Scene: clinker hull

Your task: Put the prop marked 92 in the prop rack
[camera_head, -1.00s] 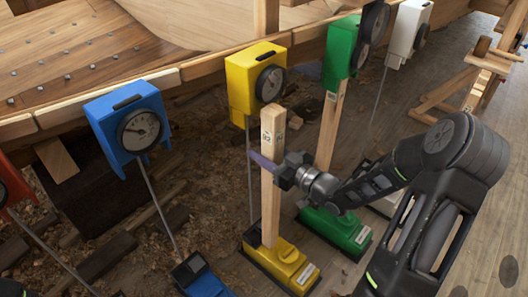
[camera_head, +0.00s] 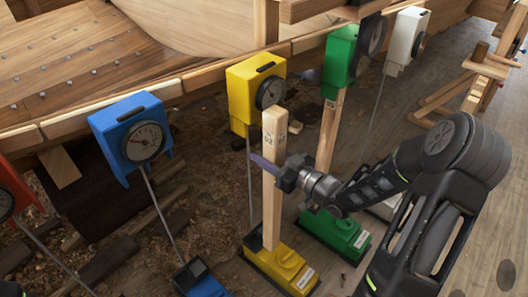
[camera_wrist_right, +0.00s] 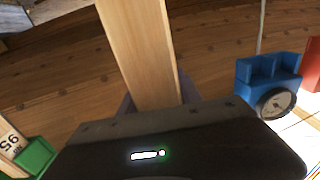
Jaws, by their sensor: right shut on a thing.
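The prop marked 92 (camera_head: 274,150) is a pale wooden post with a dark number near its top, upright in the middle of the head view. My right gripper (camera_head: 284,175) is shut on it at about mid-height. In the right wrist view the post (camera_wrist_right: 140,50) runs up from the gripper body; the fingertips are mostly hidden. Its lower end overlaps the yellow base (camera_head: 284,268); I cannot tell whether it touches. The yellow gauge box (camera_head: 256,92) is just behind its top. I cannot pick out the prop rack with certainty. My left gripper is not in view.
Another wooden post (camera_head: 329,140) stands between the green box (camera_head: 341,60) and the green base (camera_head: 338,232), close to my right gripper. The blue gauge box (camera_head: 130,138) hangs left at the hull edge (camera_head: 110,103). A wooden trestle (camera_head: 480,80) stands at right; the floor before it looks clear.

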